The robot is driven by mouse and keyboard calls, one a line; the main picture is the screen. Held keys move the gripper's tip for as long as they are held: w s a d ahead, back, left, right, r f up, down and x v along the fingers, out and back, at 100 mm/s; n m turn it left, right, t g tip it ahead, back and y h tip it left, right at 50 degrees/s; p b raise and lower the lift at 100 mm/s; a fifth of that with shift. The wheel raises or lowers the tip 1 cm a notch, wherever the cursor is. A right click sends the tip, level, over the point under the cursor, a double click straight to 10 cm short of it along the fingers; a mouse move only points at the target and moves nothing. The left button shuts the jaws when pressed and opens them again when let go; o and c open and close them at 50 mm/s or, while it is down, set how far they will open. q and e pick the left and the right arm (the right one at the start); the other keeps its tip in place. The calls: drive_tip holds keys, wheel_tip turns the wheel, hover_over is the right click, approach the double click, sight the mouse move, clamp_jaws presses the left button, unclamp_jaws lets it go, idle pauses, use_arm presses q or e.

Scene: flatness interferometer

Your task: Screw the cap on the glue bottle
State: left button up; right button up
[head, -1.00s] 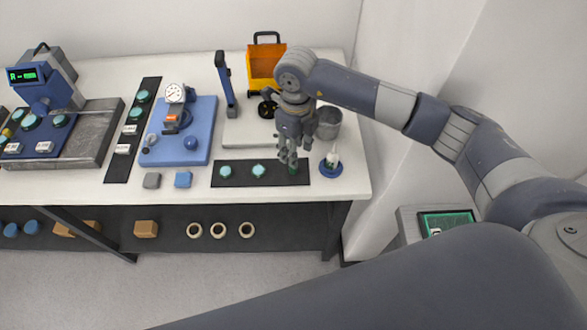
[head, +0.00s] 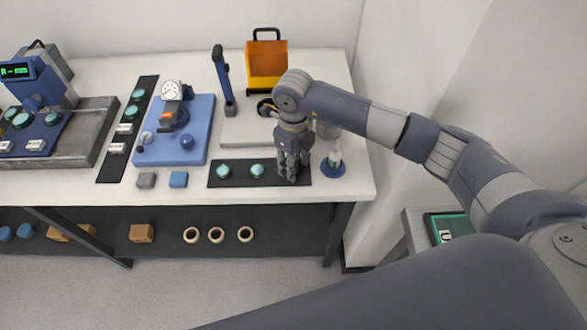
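The glue bottle (head: 334,160) is small and whitish with a green part. It stands upright on a round blue base (head: 333,171) near the table's front right. I cannot make out a separate cap. My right gripper (head: 291,176) points down over the right end of a black mat (head: 238,181), just left of the bottle and apart from it. Its fingers hide whatever is under them, and I cannot tell whether they are open or hold something. My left gripper is not in view.
Two teal pieces (head: 224,171) lie on the mat's left part. A blue gauge stand (head: 201,145) is to the left. The table's front edge (head: 250,197) is close.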

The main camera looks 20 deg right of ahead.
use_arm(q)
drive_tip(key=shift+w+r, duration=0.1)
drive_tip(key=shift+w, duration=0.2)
use_arm(e)
drive_tip(key=shift+r, duration=0.15)
drive_tip(key=c, duration=0.8)
drive_tip(key=shift+r+b, duration=0.35)
drive_tip(key=shift+r, duration=0.15)
wheel_tip(320, 180, up, 2)
drive_tip(key=shift+r+b, duration=0.1)
drive_tip(key=shift+b, duration=0.55)
use_arm(q)
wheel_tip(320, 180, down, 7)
drive_tip(key=b, duration=0.5)
use_arm(e)
drive_tip(key=shift+s+a+r, duration=0.3)
drive_tip(key=shift+s+a, duration=0.85)
drive_tip(key=shift+a, duration=1.3)
drive_tip(key=shift+s+a+r, duration=0.3)
drive_tip(key=shift+s+a, duration=0.8)
drive_tip(key=shift+a, duration=1.3)
drive_tip(key=shift+s+a+r, duration=0.3)
drive_tip(key=shift+s+a, duration=0.85)
drive_tip(key=shift+a, duration=1.3)
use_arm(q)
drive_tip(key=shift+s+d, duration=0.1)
